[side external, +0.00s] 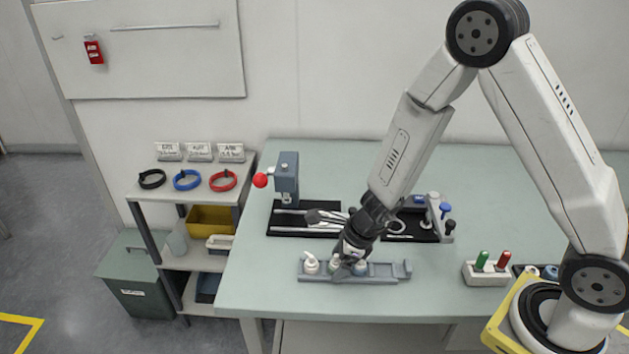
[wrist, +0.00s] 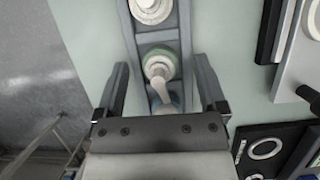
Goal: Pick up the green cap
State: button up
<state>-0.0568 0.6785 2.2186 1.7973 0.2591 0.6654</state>
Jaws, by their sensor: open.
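In the wrist view, a cap with a pale green rim and a white spouted top (wrist: 160,64) sits in the grey rail (wrist: 186,40); I take it for the green cap. My gripper (wrist: 161,68) is open, with one finger on each side of the rail and this cap between them. No contact shows. A bluish cap (wrist: 166,98) is partly hidden by my gripper body. In the side view, my gripper (side external: 350,256) is low over the rail (side external: 388,278) and hides much of the middle cap.
A white cap (side external: 311,263) sits at the rail's left end. A press (side external: 287,172) with a red ball handle stands behind, beside a dark fixture (side external: 408,226). A white block (side external: 487,276) with green and red pieces is on the right. The table front is clear.

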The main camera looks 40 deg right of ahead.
jog(key=shift+c, duration=0.3)
jog(key=c, duration=0.9)
jog(key=shift+o, duration=0.2)
jog(key=shift+r, duration=0.3)
jog(key=shift+r, duration=4.7)
jog(key=shift+w, duration=0.1)
jog(key=w+d, duration=0.7)
jog(key=w, duration=0.5)
jog(key=shift+w+d, duration=0.3)
jog(key=shift+d, duration=0.1)
